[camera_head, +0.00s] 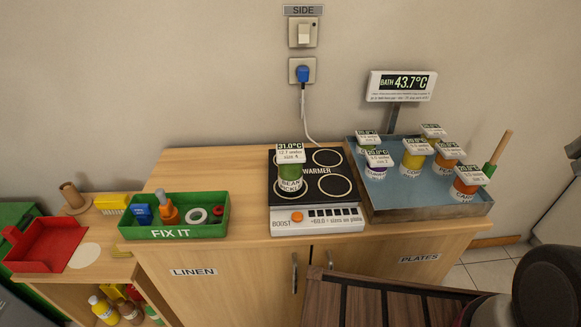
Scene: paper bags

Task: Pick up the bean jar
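The bean jar (290,182) is a small jar with a green band and a white label that seems to read "BEAN". It stands upright on the left front ring of the black warmer plate (325,187). A tag above it reads 31.0°C. My gripper is not in view, so its state and its distance from the jar do not show.
A water bath tray (437,211) with several tagged jars stands right of the warmer. A green "FIX IT" box (172,232) with tools is on the left. A blue plug (303,73) and cord hang behind. Dark rounded parts and brown slats fill the lower right.

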